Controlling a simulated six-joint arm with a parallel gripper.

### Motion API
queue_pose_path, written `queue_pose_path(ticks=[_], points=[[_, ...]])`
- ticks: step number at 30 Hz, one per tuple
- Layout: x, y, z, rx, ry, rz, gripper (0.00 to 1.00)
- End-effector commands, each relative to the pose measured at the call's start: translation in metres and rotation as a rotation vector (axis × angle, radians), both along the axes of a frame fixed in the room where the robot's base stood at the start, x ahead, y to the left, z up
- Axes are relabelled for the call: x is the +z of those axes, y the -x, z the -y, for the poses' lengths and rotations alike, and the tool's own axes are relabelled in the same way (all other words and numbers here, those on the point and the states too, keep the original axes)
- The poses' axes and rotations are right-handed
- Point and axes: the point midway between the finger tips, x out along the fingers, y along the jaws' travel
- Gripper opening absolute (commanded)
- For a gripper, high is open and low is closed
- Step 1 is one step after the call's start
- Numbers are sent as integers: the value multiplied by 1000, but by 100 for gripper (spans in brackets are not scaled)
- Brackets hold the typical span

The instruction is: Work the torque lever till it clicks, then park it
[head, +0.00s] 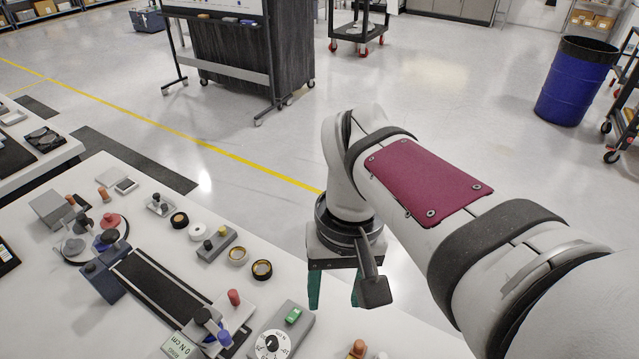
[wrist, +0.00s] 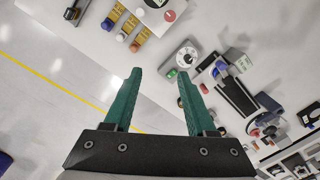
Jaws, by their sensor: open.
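A fixture with a long black bed stands on the white bench. At its near end a small display (head: 178,345) reads about "0 N cm". Beside the display is a small lever with a blue knob (head: 224,338), which seems to be the torque lever; its blue end also shows in the wrist view (wrist: 222,67). I cannot tell its exact angle. My gripper (head: 335,292) points down, right of the fixture and apart from it, near the bench's far edge. Its teal fingers (wrist: 159,73) are spread with nothing between them.
A dial box (head: 272,345) with a green switch (head: 293,315) stands right of the lever. A red knob (head: 234,297) is close to the lever. Several rings and a grey two-knob block (head: 217,243) lie along the bench's far side. Open floor lies beyond the bench edge.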

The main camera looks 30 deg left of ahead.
Motion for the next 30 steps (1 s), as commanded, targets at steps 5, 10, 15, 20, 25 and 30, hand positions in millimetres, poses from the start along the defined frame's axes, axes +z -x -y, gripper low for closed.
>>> queue_pose_path(ticks=[5, 10, 15, 20, 25, 30], points=[[-11, 58, -145, 537, 18, 44, 56], [-22, 84, -177, 670, 19, 58, 56], [-63, 83, -175, 667, 21, 56, 56], [-112, 83, -175, 666, 21, 56, 56], [-152, 83, -175, 664, 18, 57, 56], [-169, 83, -176, 664, 16, 59, 56]])
